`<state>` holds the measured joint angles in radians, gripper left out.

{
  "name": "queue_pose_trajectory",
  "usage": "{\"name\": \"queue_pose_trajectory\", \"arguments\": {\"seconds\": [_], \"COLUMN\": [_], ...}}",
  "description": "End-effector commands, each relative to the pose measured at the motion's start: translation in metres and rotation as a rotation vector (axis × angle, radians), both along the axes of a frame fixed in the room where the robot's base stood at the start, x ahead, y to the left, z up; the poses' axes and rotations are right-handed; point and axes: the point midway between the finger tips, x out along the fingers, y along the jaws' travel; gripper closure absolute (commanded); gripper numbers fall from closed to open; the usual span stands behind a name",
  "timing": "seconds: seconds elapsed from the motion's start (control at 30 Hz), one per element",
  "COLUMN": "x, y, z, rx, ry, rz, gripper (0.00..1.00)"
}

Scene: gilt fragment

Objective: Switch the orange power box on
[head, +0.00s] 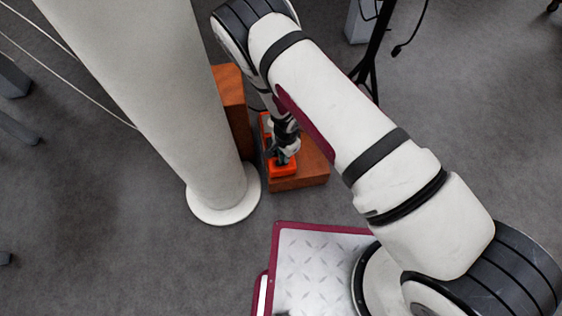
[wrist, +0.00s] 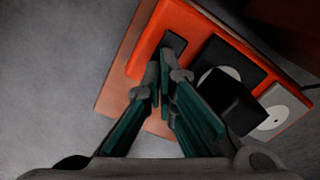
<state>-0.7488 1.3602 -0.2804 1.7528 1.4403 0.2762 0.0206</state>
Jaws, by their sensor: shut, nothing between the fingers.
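The orange power box (wrist: 150,45) lies on a wooden block (wrist: 112,90) in the wrist view. A small dark switch (wrist: 176,43) sits near its left end, beside a black socket plate and a grey socket (wrist: 275,108). A black block-like plug (wrist: 230,100) stands out of the box. My gripper (wrist: 163,72) is shut and empty, its fingertips just below the switch in the picture. I cannot tell whether they touch the box. In the head view the box (head: 283,169) shows under my gripper (head: 283,158), mostly hidden by it.
A thick white column (head: 165,90) with a round foot (head: 223,207) stands close left of the box. A taller wooden block (head: 232,105) stands behind, and a black stand (head: 378,50) at the back.

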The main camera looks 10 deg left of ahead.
Motion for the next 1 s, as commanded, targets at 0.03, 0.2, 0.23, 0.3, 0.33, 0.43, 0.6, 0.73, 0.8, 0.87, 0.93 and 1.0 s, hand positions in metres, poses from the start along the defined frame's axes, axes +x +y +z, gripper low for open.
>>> {"name": "queue_pose_trajectory", "arguments": {"seconds": [0.03, 0.2, 0.23, 0.3, 0.33, 0.43, 0.6, 0.73, 0.8, 0.87, 0.93, 1.0], "x": [0.000, 0.000, 0.000, 0.000, 0.000, 0.000, 0.000, 0.000, 0.000, 0.000, 0.000, 0.000], "y": [0.000, 0.000, 0.000, 0.000, 0.000, 0.000, 0.000, 0.000, 0.000, 0.001, 0.001, 0.001], "z": [-0.001, -0.004, -0.004, -0.005, -0.005, -0.007, -0.007, -0.001, 0.005, 0.009, 0.015, 0.020], "rx": [0.000, 0.000, 0.000, 0.000, 0.000, 0.000, 0.000, 0.001, 0.001, 0.001, 0.001, 0.001], "ry": [0.000, 0.000, 0.000, 0.000, 0.000, 0.000, 0.000, 0.001, 0.001, 0.000, 0.000, 0.000], "rz": [0.000, 0.000, 0.000, 0.000, 0.000, 0.000, 0.000, -0.001, 0.000, 0.000, -0.001, -0.001], "gripper": [1.00, 1.00, 1.00, 1.00, 1.00, 1.00, 1.00, 1.00, 1.00, 1.00, 1.00, 1.00]}}
